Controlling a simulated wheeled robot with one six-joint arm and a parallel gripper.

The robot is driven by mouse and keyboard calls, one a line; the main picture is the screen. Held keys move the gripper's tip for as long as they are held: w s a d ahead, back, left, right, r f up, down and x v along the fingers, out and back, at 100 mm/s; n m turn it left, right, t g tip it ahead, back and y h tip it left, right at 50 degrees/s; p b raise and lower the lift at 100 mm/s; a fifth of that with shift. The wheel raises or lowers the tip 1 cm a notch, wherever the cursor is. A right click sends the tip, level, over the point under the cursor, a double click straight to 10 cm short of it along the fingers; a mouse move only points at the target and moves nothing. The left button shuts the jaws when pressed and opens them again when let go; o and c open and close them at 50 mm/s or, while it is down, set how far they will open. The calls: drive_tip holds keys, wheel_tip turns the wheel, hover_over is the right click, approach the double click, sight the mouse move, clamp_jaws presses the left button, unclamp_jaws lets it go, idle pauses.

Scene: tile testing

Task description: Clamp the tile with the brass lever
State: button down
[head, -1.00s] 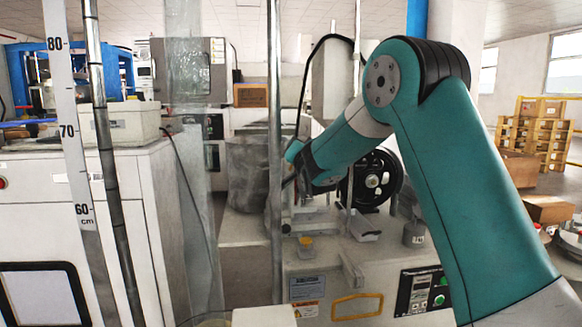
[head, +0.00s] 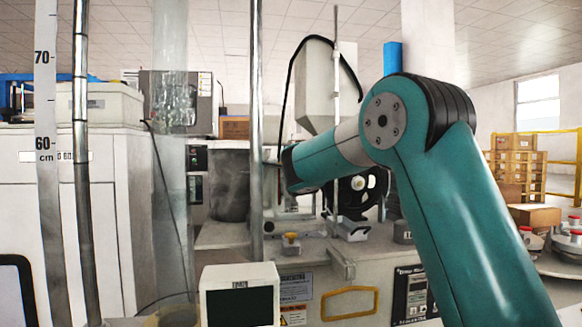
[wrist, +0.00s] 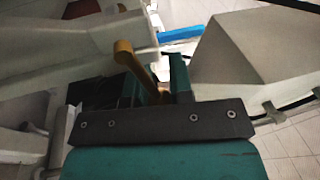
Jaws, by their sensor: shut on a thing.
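In the wrist view, the brass lever (wrist: 132,62) has a rounded knob end and a shaft that runs down between the two fingers of my gripper (wrist: 156,88). The fingers are closed around the lever's shaft, with the knob sticking out past them at the upper left. In the head view, my teal arm reaches left across the bench to the machine, and its wrist ends near the grey metal pole. The gripper's fingers and the lever cannot be made out there. I cannot pick out the tile in either view.
A metal pole (head: 256,120) stands close to my wrist. A white box with a dark screen (head: 240,294) is at the bottom front. A black wheel (head: 357,186) and a small yellow-topped item (head: 291,243) are on the machine bench. A white funnel (head: 328,85) rises behind.

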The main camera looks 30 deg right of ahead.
drive_tip(key=shift+f+m+b, duration=0.35)
drive_tip(key=shift+f+m, duration=0.1)
drive_tip(key=shift+m, duration=0.45)
drive_tip(key=shift+f+g+h, duration=0.15)
drive_tip(key=shift+g+h, duration=0.15)
drive_tip(key=c, duration=1)
unclamp_jaws()
